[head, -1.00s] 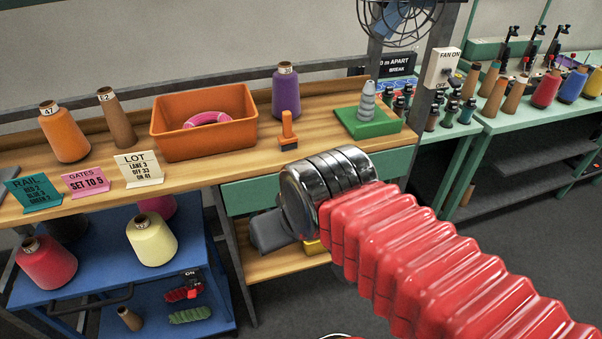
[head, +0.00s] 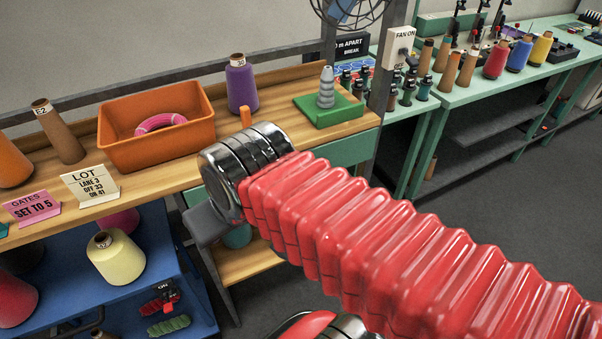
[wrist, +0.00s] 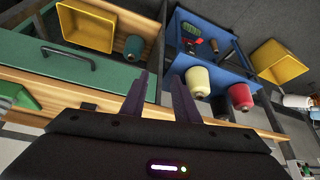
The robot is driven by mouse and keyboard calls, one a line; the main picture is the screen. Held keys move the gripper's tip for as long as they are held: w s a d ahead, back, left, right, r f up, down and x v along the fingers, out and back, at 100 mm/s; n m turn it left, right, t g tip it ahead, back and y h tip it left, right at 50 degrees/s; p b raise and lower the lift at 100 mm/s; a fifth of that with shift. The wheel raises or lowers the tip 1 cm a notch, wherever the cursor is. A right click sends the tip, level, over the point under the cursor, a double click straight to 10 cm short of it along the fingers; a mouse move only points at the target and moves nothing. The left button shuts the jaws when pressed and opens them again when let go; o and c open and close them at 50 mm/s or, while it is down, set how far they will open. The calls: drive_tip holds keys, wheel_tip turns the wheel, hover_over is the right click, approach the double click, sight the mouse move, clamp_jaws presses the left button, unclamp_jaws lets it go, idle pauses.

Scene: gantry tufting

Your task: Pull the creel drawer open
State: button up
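The creel drawer (head: 353,150) has a green front under the wooden bench top; my arm hides its middle in the head view. In the wrist view the green front (wrist: 110,78) shows with a dark bar handle (wrist: 68,56) at the upper left. My gripper (wrist: 160,80) is open and empty, with its two dark fingers apart. The fingers lie to the right of the handle in that view, not touching it. In the head view only a grey part of the gripper (head: 206,226) shows below the chrome wrist, and the fingertips are hidden.
The bench top (head: 160,185) holds an orange bin (head: 158,150), cones, cards and a green block with a grey peg (head: 326,95). A blue cart (head: 150,265) with yarn cones stands at the lower left. A yellow bin (wrist: 88,25) lies beyond the handle in the wrist view.

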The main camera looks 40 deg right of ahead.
drive_tip(key=w+d+m+g, duration=0.1)
drive_tip(key=w+d+m, duration=0.2)
drive_tip(key=d+m, duration=0.7)
drive_tip(key=w+d+r+m+g, duration=0.1)
drive_tip(key=w+d+m, duration=0.3)
drive_tip(key=d+m, duration=0.6)
drive_tip(key=d+g, duration=0.1)
drive_tip(key=d, duration=0.4)
drive_tip(key=shift+d+m+h, duration=0.3)
drive_tip(key=shift+d+m, duration=0.05)
drive_tip(key=shift+m, duration=0.05)
drive_tip(key=shift+f, duration=0.1)
drive_tip(key=x, duration=1.3)
drive_tip(key=shift+s+f, duration=0.2)
drive_tip(key=shift+f, duration=0.15)
clamp_jaws()
